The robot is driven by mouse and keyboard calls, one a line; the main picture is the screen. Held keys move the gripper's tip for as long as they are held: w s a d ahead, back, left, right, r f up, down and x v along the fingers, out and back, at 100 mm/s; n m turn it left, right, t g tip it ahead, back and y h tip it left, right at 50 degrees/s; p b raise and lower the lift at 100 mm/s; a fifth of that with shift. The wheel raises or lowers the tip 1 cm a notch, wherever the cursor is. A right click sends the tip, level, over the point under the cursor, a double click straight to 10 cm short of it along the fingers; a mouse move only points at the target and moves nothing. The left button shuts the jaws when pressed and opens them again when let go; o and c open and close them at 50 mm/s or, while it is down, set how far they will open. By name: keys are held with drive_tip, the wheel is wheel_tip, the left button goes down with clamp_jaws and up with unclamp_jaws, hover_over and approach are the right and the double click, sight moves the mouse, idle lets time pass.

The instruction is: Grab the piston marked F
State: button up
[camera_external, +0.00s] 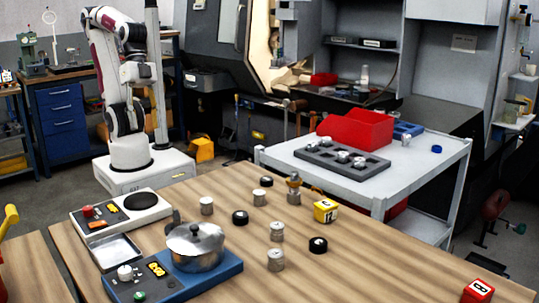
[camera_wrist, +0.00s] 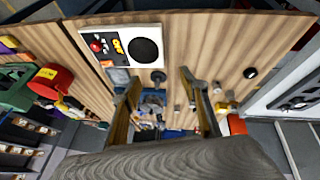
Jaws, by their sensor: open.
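Several short silver cylinders that look like pistons stand upright on the wooden table: one at the left (camera_external: 206,205), one behind (camera_external: 259,197), one in the middle (camera_external: 277,231) and one in front (camera_external: 276,260). More small silver parts (camera_external: 342,156) sit in a dark tray (camera_external: 370,168) on the cart. No letter F is readable on any of them. My gripper (camera_wrist: 160,78) shows in the wrist view with its two fingers spread wide and nothing between them. It is high above the table and away from the cylinders; its fingers are not clear in the external view.
A pot (camera_external: 195,242) stands on a blue-grey base at the table's front left, by a white hotplate unit (camera_external: 95,217). Black round pieces (camera_external: 318,245), a brass-topped part (camera_external: 294,188) and a yellow block (camera_external: 325,210) stand among the cylinders. A red bin (camera_external: 355,130) is on the cart.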

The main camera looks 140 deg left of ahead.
drive_tip(key=w+d+f+n+t+h, duration=0.1)
drive_tip(key=w+d+n+h, duration=0.45)
drive_tip(key=w, duration=0.75)
drive_tip(key=w+d+n+h, duration=0.2)
drive_tip(key=w+n, duration=0.6)
drive_tip(key=w, duration=0.5)
drive_tip(key=n+t+y, duration=0.3)
drive_tip(key=n+t, duration=0.3)
drive_tip(key=n, duration=1)
approach(275, 253)
drive_tip(key=shift+x, duration=1.2)
drive_tip(key=shift+w+m, duration=0.15)
drive_tip(key=shift+m, duration=0.1)
drive_tip(key=shift+x, duration=1.2)
drive_tip(key=shift+w+f, duration=0.1)
drive_tip(key=shift+f, duration=0.05)
drive_tip(key=shift+f+x, duration=0.2)
drive_tip(key=shift+x, duration=2.25)
